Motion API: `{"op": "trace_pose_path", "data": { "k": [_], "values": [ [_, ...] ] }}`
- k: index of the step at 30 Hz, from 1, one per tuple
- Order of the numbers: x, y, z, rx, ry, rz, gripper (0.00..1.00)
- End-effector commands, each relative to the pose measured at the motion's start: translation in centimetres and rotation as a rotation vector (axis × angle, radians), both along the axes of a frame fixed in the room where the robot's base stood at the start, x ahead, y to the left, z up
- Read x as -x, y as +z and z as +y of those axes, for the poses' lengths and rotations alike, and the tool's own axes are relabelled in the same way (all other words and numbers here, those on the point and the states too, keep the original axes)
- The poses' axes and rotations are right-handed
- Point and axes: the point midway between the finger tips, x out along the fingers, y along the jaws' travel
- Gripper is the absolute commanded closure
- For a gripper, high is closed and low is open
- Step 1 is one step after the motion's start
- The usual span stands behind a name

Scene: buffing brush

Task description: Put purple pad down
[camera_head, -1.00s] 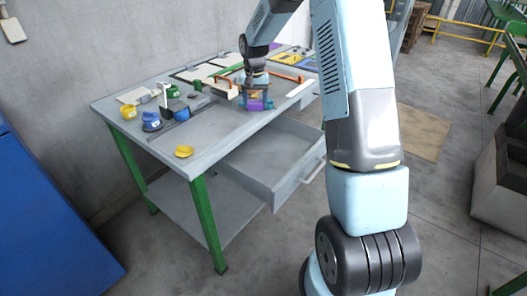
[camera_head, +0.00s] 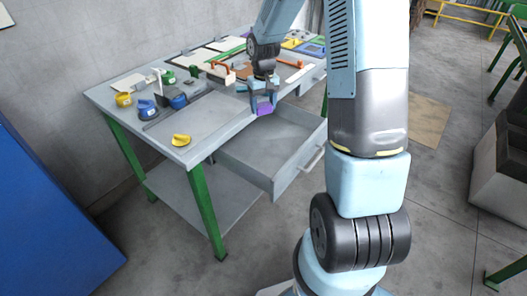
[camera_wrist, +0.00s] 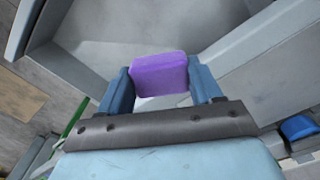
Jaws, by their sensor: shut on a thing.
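The purple pad (camera_head: 264,108) is a small block held at the end of my gripper (camera_head: 262,101). It hangs in the air near the front edge of the workbench (camera_head: 205,118), by the open drawer. In the wrist view the purple pad (camera_wrist: 160,74) sits between the two blue fingers of my gripper (camera_wrist: 162,84), which are shut on it. The open drawer (camera_wrist: 130,35) shows behind the pad in the wrist view. What is under the pad is partly hidden by it.
The pulled-out drawer (camera_head: 272,172) looks empty. A yellow piece (camera_head: 181,140) lies near the bench's front left corner. Blue (camera_head: 147,109) and yellow (camera_head: 124,99) cups stand behind it. Orange clamps and boards lie towards the back. The bench's front left is mostly clear.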

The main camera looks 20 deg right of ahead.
Motion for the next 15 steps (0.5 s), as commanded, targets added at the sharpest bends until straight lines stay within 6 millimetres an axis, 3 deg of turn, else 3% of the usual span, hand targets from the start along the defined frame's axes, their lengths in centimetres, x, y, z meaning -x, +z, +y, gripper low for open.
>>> {"op": "trace_pose_path", "data": {
  "k": [1,3,9,15],
  "values": [
    [2.5,-0.4,-0.1,0.001,0.066,0.003,0.74],
    [5.5,-1.1,-0.2,0.001,0.168,0.002,0.74],
    [12.7,-2.5,-0.3,0.001,0.403,0.002,0.74],
    [16.1,-3.1,-0.3,0.002,0.516,0.001,0.74]
  ]
}}
